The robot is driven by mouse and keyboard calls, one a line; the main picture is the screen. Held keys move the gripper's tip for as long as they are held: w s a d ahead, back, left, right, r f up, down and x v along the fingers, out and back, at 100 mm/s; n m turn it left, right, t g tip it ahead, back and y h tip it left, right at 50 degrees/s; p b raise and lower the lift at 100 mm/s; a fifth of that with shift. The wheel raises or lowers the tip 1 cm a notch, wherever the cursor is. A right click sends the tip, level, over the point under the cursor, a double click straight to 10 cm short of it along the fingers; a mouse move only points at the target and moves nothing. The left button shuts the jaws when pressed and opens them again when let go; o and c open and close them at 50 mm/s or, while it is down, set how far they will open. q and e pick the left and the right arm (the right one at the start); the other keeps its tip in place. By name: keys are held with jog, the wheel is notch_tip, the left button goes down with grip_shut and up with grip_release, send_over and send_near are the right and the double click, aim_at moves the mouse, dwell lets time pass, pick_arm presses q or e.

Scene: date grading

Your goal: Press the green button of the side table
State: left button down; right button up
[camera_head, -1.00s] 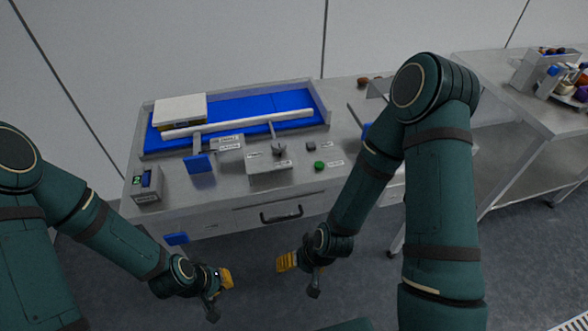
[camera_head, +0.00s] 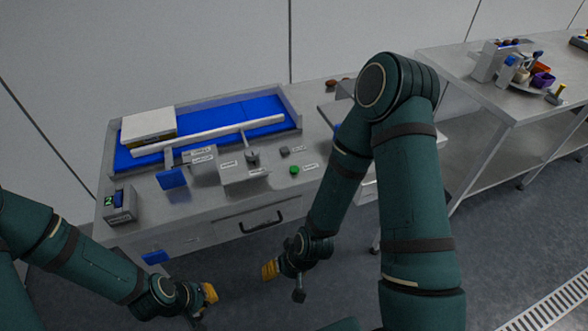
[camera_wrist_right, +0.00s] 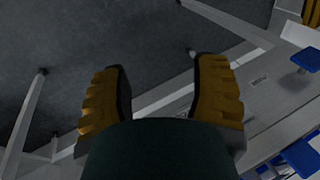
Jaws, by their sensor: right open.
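A round green button (camera_head: 294,170) sits on the front right part of the metal table (camera_head: 215,207) with the blue belt, beside a small label. My right gripper (camera_head: 268,270) hangs in front of this table, below its top and apart from the button. In the right wrist view my right gripper (camera_wrist_right: 160,95) is open, with nothing between its yellow fingers. My left gripper (camera_head: 209,293) hangs lower and to the left, in front of the same table. Its fingers are too small and edge-on to tell their opening.
A dark knob (camera_head: 252,157) and a dark button (camera_head: 285,151) stand near the green button. A drawer handle (camera_head: 261,222) sticks out of the table front. A second metal table (camera_head: 520,104) at the right carries containers. Open floor lies between the tables.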

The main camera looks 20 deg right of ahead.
grip_shut()
dwell(1.1)
